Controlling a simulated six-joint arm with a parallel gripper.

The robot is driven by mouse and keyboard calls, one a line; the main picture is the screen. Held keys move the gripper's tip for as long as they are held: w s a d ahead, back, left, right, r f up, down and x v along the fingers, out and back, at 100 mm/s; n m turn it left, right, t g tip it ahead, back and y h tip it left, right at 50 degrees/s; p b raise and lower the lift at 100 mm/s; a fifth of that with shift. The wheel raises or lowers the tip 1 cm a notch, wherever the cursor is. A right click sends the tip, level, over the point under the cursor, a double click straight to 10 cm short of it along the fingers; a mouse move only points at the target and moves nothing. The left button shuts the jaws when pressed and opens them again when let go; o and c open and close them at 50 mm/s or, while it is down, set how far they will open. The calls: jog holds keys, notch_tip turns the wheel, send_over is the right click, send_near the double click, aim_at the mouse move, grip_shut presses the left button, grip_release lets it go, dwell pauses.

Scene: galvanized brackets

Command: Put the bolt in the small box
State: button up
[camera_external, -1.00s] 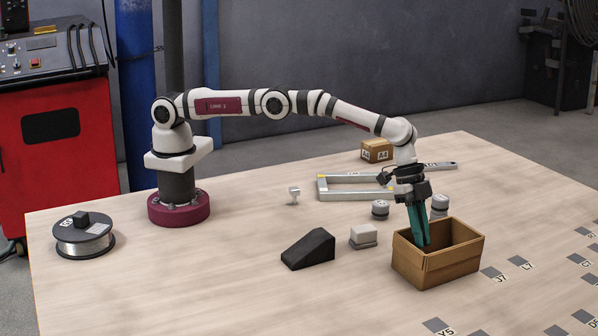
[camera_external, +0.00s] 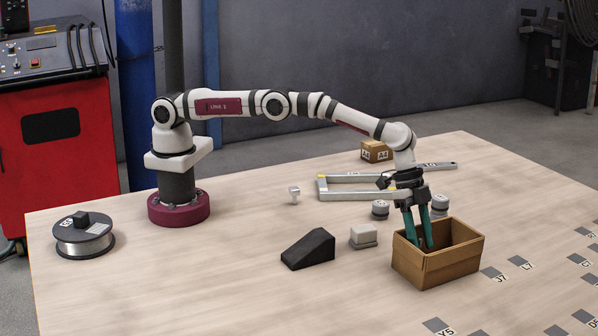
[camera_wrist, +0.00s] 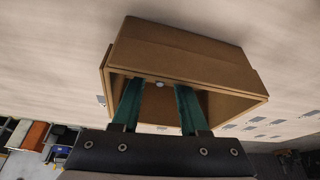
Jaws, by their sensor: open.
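The small box (camera_external: 437,271) is an open brown cardboard box near the table's front right. My gripper (camera_external: 419,240) points down with its green fingers spread and their tips inside the box opening. In the wrist view the small box (camera_wrist: 190,67) surrounds the fingertips. A small grey round piece, seemingly the bolt (camera_wrist: 160,84), shows between the spread fingers inside the box; neither finger appears to touch it. Its shape is too small to tell surely, and the box wall hides the interior in the external view.
A spool (camera_external: 84,237) stands far left.

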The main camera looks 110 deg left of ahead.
jog(key=v, duration=1.2)
jog(key=s+a+r+g+y, duration=0.1)
jog(key=s+a+r, duration=0.1)
jog(key=s+r, duration=0.8)
jog(key=s+a+f+g+y, duration=0.1)
jog(key=s+a, duration=0.1)
jog(key=s, duration=1)
jog(key=s+a+f+n+g+y, duration=0.1)
jog(key=s+a, duration=0.1)
jog(key=s, duration=1.1)
jog(key=s+a+f+n+y, duration=0.1)
jog(key=s+a, duration=0.2)
jog(key=s, duration=0.9)
jog(key=shift+s+f+g+y, duration=0.3)
jog(key=shift+s+f+g, duration=0.05)
jog(key=shift+s+g, duration=0.05)
